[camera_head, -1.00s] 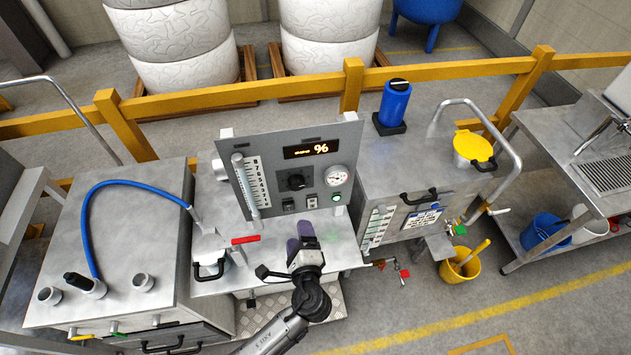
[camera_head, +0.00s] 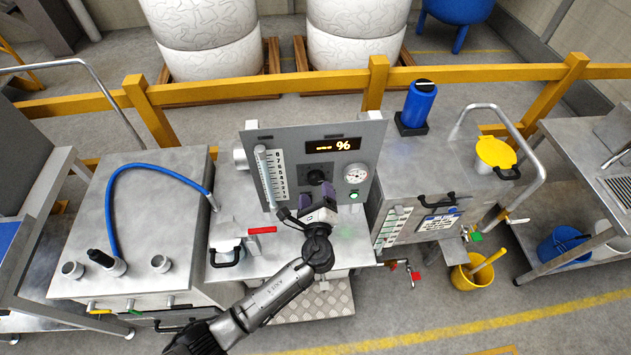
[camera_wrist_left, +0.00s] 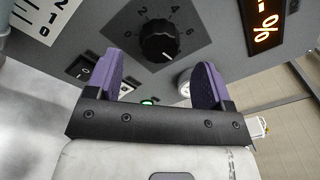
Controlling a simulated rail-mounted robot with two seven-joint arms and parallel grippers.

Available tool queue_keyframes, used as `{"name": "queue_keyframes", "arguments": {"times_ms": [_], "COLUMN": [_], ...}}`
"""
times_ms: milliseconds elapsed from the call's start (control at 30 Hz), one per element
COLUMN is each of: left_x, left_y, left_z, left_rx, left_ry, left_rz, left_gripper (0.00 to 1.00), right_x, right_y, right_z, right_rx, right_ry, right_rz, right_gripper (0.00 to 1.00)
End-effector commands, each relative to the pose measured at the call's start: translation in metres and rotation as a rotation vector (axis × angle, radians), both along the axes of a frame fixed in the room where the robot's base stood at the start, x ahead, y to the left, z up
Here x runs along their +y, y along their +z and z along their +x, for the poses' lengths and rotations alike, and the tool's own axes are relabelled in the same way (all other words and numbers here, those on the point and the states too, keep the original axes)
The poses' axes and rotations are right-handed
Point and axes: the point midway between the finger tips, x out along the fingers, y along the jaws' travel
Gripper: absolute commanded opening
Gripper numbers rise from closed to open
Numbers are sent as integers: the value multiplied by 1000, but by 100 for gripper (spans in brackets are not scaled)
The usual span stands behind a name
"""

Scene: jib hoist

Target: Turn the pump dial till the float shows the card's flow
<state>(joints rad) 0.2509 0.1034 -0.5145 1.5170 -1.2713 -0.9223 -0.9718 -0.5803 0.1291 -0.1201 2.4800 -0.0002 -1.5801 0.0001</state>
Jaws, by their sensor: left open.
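The pump dial (camera_wrist_left: 158,42) is a black knob with a white pointer mark on a dark numbered plate in the left wrist view. In the head view the dial (camera_head: 316,177) shows just above my left gripper. My left gripper (camera_head: 318,198) is in front of the grey panel (camera_head: 262,142). Its purple fingers (camera_wrist_left: 160,85) are open and empty, one to each side below the dial, apart from it. The float tube (camera_head: 265,178) with its number scale stands at the panel's left; the float is too small to tell. A label card (camera_head: 438,222) is on the steel box at right; its text is unreadable.
An amber display (camera_head: 333,145) ending in "%" tops the panel, partly hidden in the wrist view. A round gauge (camera_head: 356,173) and a green-lit button (camera_head: 354,195) are right of the dial. A red-handled valve (camera_head: 262,230) is at left.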

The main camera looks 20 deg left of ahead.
Motion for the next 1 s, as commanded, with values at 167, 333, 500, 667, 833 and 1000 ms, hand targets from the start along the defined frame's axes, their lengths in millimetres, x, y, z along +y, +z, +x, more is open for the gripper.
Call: {"name": "queue_keyframes", "arguments": {"times_ms": [167,333,500,667,833,1000], "left_x": [10,15,18,18,18,18], "left_y": [0,0,0,0,0,0], "left_z": [23,35,39,40,39,39], "left_rx": [0,0,0,0,0,0], "left_ry": [1,1,1,1,1,1], "left_rz": [1,-1,0,-1,-1,-1], "left_gripper": [75,75,75,75,69,53], "right_x": [0,1,3,3,4,3], "right_y": [1,1,1,1,1,1], "right_z": [0,0,0,0,0,0], "right_rx": [-1,0,-1,0,0,0], "right_ry": [-1,-4,-6,-9,-9,-8], "right_rz": [1,5,10,12,12,12], "right_gripper": [43,43,43,43,43,43]}}
